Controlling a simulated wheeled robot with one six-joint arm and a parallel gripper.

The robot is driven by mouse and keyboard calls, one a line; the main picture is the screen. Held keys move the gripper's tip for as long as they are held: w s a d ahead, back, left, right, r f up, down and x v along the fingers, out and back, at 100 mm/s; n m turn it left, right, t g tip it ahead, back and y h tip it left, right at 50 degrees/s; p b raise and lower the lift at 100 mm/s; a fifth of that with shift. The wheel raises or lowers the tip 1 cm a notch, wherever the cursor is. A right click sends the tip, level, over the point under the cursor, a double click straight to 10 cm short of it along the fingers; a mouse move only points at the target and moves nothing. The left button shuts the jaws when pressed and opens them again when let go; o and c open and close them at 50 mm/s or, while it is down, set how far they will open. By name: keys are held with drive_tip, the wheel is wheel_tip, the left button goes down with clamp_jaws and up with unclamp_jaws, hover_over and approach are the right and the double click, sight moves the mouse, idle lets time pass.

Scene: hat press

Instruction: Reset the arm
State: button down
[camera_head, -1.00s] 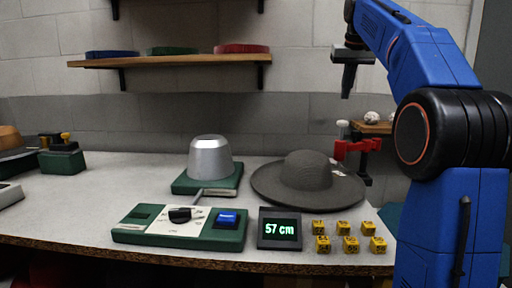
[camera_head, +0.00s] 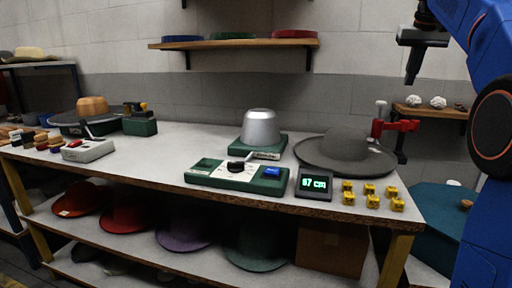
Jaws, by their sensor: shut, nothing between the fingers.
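My blue arm (camera_head: 488,50) is at the right edge of the view, folded and raised. My gripper (camera_head: 412,76) hangs at its end, pointing down, shut and empty. It is in the air in front of the back wall, up and to the right of the grey felt hat (camera_head: 345,146), and touches nothing. The grey hat lies on the bench (camera_head: 160,168). Left of it a silver metal hat block (camera_head: 260,127) stands on a green base. In front are a green control panel (camera_head: 236,176) with a dial and a blue button, and a dark display (camera_head: 314,183) with green digits, ending in "cm".
Several yellow cubes (camera_head: 371,201) sit at the bench's front right. A red clamp (camera_head: 393,127) stands behind the hat. A wall shelf (camera_head: 235,44) holds coloured rings. Coloured hats lie on the lower shelf. A teal hat (camera_head: 436,212) is on the right. The bench's left-middle is clear.

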drive_tip(key=s+a+f+n, duration=0.1)
drive_tip(key=s+a+f, duration=0.5)
drive_tip(key=s+f, duration=0.3)
drive_tip(key=s+a+f+n, duration=0.1)
drive_tip(key=s+a+f, duration=0.6)
drive_tip(key=s, duration=0.4)
drive_tip(key=s+a+f, duration=0.2)
drive_tip(key=s+f, duration=0.8)
drive_tip(key=f, duration=0.3)
drive_tip(key=s+a+f+n+y, duration=0.1)
drive_tip(key=s+a+f, duration=0.2)
drive_tip(key=s+f, duration=0.6)
wheel_tip(320, 180, down, 5)
drive_tip(key=shift+s+a+r, duration=0.15)
drive_tip(key=shift+s+a, duration=0.05)
drive_tip(key=shift+s, duration=0.2)
